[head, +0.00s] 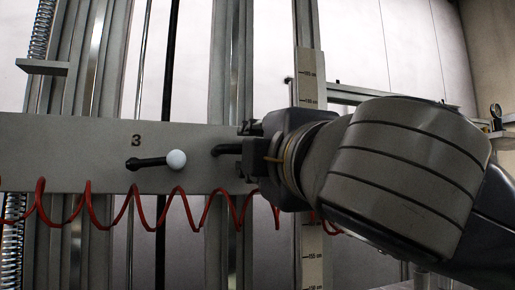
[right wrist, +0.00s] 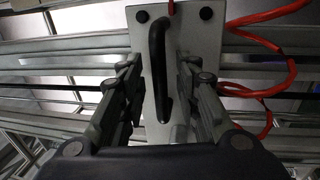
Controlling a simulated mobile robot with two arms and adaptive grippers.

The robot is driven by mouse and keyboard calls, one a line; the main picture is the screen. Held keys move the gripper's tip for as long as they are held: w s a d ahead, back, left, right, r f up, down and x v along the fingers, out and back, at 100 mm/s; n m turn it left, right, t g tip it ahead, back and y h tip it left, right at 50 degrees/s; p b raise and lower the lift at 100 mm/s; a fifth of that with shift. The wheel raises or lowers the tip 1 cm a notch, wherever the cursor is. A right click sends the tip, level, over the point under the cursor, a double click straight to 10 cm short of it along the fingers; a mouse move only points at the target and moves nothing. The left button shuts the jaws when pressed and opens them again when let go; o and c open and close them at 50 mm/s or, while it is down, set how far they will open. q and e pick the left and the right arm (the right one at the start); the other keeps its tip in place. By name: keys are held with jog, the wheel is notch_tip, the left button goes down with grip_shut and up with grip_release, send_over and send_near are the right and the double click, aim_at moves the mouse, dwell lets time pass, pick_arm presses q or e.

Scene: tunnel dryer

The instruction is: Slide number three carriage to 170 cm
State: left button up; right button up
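The number three carriage (head: 80,150) is a wide grey plate marked "3" across the left of the head view. It carries a black lever with a white ball knob (head: 176,159). A black handle (head: 228,149) sits at its right end; it shows as a black bar in the right wrist view (right wrist: 157,70). My right gripper (head: 247,150) is at this handle. In the right wrist view its fingers (right wrist: 163,100) stand apart on both sides of the handle, with gaps visible. A vertical cm scale (head: 312,75) is partly hidden behind my right arm; its numbers are hard to read. My left gripper is out of view.
A red coiled hose (head: 137,195) hangs along the plate's lower edge. Vertical metal rails (head: 92,60) and a dark rod (head: 168,60) run behind the plate. A spring (head: 40,30) and a small ledge (head: 42,67) are at the upper left. A gauge (head: 496,111) is at far right.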

jog(key=v, duration=0.7)
jog(key=shift+d, duration=0.1)
